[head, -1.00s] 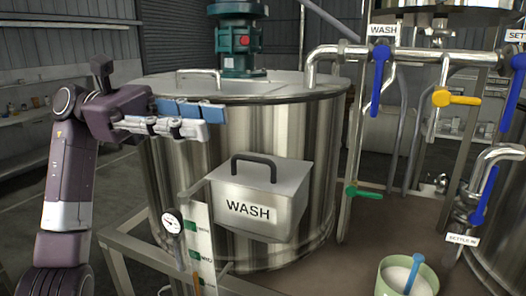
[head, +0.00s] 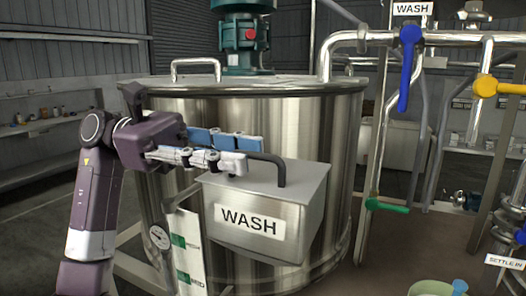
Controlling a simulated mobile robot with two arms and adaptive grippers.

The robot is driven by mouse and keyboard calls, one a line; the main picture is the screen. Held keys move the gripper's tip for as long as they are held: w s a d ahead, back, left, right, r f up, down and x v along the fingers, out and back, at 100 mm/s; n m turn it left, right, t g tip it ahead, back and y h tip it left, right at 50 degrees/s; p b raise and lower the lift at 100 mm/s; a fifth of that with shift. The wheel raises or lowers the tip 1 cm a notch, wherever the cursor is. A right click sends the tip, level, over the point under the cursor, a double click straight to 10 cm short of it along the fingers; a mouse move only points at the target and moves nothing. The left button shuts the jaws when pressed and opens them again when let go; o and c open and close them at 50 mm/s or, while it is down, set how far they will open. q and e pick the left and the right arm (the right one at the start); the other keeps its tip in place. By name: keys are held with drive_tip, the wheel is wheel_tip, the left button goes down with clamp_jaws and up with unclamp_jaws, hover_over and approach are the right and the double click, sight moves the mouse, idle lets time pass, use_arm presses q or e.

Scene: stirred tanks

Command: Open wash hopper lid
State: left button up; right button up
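The wash hopper (head: 285,228) is a steel box with a WASH label on the front of the big steel tank. Its lid (head: 305,180) lies shut on top and has a dark arched handle (head: 281,172). My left gripper (head: 240,154) is at the left part of this handle, with its blue-padded fingers pointing right. The fingers look apart, and their tips overlap the handle's left end in the picture; I cannot tell whether they touch it. My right gripper is not in view.
The steel tank (head: 315,130) stands right behind the hopper, with a green motor (head: 247,40) on top. A gauge (head: 160,237) and a white level panel (head: 188,255) stand at the hopper's left. Pipes with a blue valve handle (head: 409,65) and a green one (head: 387,206) are at the right.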

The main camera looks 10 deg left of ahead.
sight(278, 158)
use_arm(q)
drive_tip(key=x, duration=0.3)
drive_tip(key=shift+r+p, duration=0.15)
drive_tip(key=shift+p, duration=0.2)
drive_tip(key=shift+s+d, duration=0.1)
drive_tip(key=shift+d, duration=0.4)
drive_tip(key=shift+s, duration=0.1)
clamp_jaws()
